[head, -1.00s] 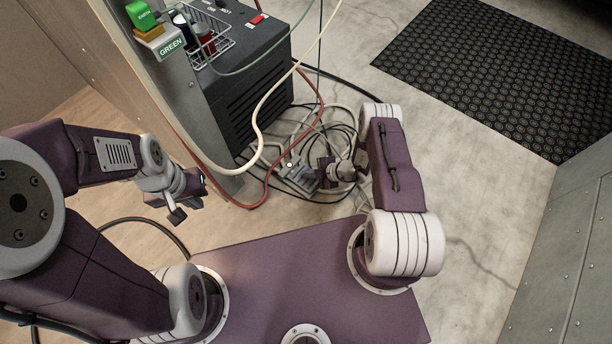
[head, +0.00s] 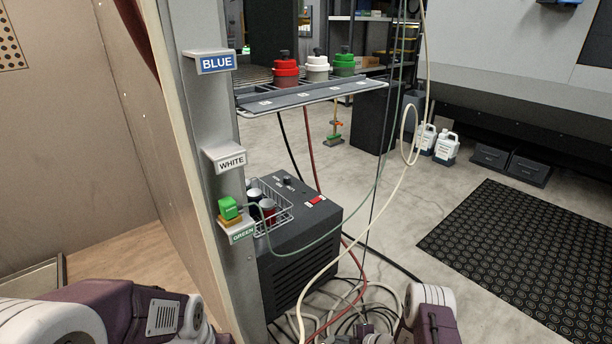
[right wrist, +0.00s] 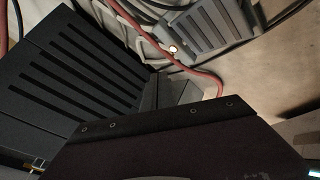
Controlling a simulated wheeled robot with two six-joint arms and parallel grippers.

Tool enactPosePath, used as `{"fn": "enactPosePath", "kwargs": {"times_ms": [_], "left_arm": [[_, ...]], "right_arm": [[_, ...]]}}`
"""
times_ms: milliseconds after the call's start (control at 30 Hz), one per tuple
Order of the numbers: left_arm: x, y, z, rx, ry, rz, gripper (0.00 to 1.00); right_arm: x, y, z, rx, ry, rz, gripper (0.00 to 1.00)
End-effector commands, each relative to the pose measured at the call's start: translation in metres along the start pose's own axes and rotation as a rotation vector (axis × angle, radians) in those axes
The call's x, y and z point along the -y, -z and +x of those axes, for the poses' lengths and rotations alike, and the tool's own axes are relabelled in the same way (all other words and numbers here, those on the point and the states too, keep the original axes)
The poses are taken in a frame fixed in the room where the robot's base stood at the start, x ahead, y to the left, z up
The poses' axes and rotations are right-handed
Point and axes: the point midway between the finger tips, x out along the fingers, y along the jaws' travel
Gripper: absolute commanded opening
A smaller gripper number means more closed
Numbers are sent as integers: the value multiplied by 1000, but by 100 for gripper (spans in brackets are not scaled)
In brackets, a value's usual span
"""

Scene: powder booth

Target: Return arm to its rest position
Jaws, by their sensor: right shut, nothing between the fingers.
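My right arm (head: 430,312) comes up at the bottom right of the head view, a purple link with a white joint. My right gripper (head: 366,332) is small and partly cut off at the bottom edge, low beside the hoses and cables on the floor. It is shut and empty. In the right wrist view my dark gripper body fills the bottom, close to a black vented box (right wrist: 75,75). My left arm (head: 130,312) lies across the bottom left of the head view; its gripper is out of frame.
The black unit (head: 300,245) with a wire basket stands beside a grey post (head: 210,140) with BLUE, WHITE and GREEN holders. A red hose (right wrist: 165,45) and a grey slotted piece (right wrist: 205,30) lie near the right wrist. A black mat (head: 510,255) covers floor at right.

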Motion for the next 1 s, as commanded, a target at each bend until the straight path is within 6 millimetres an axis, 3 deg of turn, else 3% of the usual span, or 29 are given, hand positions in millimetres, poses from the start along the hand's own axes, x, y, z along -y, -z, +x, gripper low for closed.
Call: {"fn": "enactPosePath", "kwargs": {"times_ms": [33,100,167,200,300,400,500,600,700,733,900,1000], "left_arm": [[0,1,-13,0,0,0,0],[0,2,-24,0,0,0,0],[-1,4,-33,0,0,0,0],[-1,4,-39,0,0,0,0],[-1,6,-56,0,0,0,0],[-1,7,-70,0,0,0,0],[-2,9,-83,0,0,0,0],[-2,10,-92,0,0,0,0],[-2,10,-95,0,0,0,0],[-2,10,-94,0,0,0,0],[-2,10,-93,0,0,0,0],[-2,10,-93,0,0,0,0]], "right_arm": [[-46,13,-14,0,-42,-55,0],[-105,39,-36,-10,-88,-142,0],[-147,73,-59,-40,-102,-245,0],[-168,100,-76,-66,-96,-330,0],[-201,173,-129,-133,-45,-667,0],[-199,236,-188,-206,44,-1167,0],[-174,272,-248,-294,154,-1749,0],[-138,279,-302,-439,283,-2373,0],[-105,265,-340,-664,397,-2912,0],[-96,259,-348,735,-417,3002,0],[-55,224,-377,854,-270,2251,0],[-48,210,-384,877,-161,1897,0]]}}
